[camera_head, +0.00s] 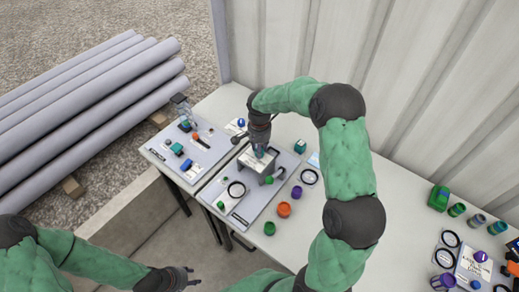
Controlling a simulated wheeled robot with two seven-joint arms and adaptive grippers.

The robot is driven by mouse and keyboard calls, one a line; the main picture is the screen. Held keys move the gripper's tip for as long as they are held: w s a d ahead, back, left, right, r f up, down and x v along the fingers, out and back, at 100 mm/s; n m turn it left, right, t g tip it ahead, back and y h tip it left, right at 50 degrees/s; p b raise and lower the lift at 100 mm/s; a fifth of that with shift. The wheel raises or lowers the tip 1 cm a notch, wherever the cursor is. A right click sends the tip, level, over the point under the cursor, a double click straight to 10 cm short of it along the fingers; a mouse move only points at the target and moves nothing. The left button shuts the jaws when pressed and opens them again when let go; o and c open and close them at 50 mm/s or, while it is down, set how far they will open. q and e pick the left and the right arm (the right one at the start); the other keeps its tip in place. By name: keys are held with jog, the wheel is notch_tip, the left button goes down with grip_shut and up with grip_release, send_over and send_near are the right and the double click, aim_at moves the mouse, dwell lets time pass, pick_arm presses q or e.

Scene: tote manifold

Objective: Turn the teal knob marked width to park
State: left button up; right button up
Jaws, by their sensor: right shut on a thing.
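My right gripper (260,153) reaches down from above onto the raised pale block (250,163) of the middle panel (230,204). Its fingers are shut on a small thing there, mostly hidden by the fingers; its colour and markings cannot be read. Teal knobs (178,149) show on the left panel (160,149), apart from the gripper. No label reading width or park is legible. My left gripper (188,277) is low in the picture, in front of the table and away from the panels; its jaws are too small to judge.
More parts stand at the far right. A corrugated wall (300,45) rises behind.

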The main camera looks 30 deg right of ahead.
dwell(0.4)
jog(key=o, duration=1.2)
jog(key=shift+c, duration=0.2)
notch_tip(320, 180, up, 12)
jog(key=shift+r, duration=0.1)
